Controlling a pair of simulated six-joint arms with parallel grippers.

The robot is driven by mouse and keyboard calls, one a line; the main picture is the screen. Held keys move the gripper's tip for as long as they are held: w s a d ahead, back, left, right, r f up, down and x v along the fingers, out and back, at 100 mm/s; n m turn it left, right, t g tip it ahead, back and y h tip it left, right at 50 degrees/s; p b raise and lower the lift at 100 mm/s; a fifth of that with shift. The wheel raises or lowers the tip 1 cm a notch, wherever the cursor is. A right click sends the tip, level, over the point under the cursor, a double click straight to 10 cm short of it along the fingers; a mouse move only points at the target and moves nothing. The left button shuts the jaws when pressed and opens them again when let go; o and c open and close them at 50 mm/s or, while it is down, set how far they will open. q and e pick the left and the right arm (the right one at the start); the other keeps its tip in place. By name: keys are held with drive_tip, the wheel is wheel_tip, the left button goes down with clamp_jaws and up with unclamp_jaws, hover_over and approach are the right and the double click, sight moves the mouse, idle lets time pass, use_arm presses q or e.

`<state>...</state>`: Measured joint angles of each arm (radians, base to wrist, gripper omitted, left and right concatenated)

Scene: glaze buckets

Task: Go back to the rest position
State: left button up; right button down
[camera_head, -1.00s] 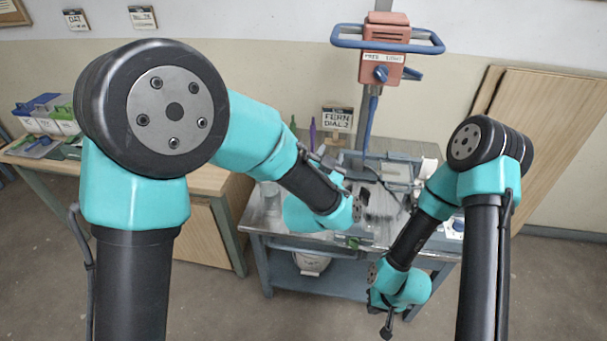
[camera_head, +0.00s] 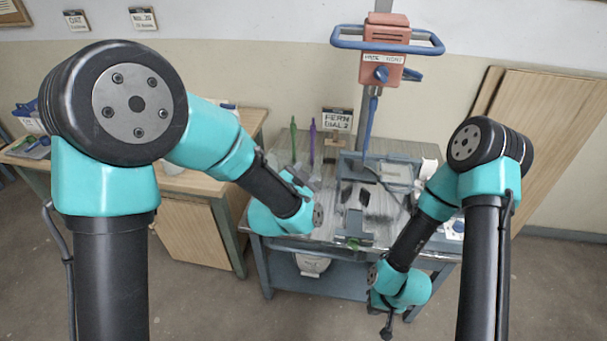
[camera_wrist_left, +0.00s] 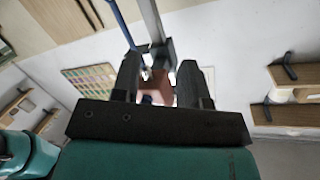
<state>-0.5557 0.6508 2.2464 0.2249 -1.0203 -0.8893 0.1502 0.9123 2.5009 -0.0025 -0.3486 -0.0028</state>
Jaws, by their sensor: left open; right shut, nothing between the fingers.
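My left gripper (camera_wrist_left: 161,84) shows in the left wrist view with its two dark fingers apart and nothing between them. Beyond the gap I see part of the orange-red mixer head and its post, out of reach of the fingers. In the head view my left arm's wrist is over the left part of the grey work table (camera_head: 345,258); its fingers are hard to make out there. My right gripper (camera_head: 387,328) hangs low in front of the table's right side, pointing down, shut and empty.
The orange-red mixer (camera_head: 383,52) with a blue handle stands on a post behind the table. A green stick (camera_head: 293,138) and a purple stick (camera_head: 312,140) stand upright at the back left. A white bucket (camera_head: 313,264) sits on the lower shelf. A wooden desk (camera_head: 190,235) is at left.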

use_arm(q)
drive_tip(key=s+a+f+n+g+y, duration=0.1)
drive_tip(key=s+a+f+n+g, duration=0.25)
drive_tip(key=a+f, duration=0.6)
drive_tip(key=s+a+f+n+g+y, duration=0.2)
drive_tip(key=s+a+f+n+g, duration=0.3)
drive_tip(key=f, duration=0.8)
drive_tip(key=s+a+f+n+g, duration=0.4)
drive_tip(key=s+a+f, duration=0.6)
drive_tip(key=s, duration=0.4)
drive_tip(key=shift+a+f+g, duration=0.2)
drive_tip(key=shift+f+g, duration=0.35)
drive_tip(key=shift+g, duration=0.1)
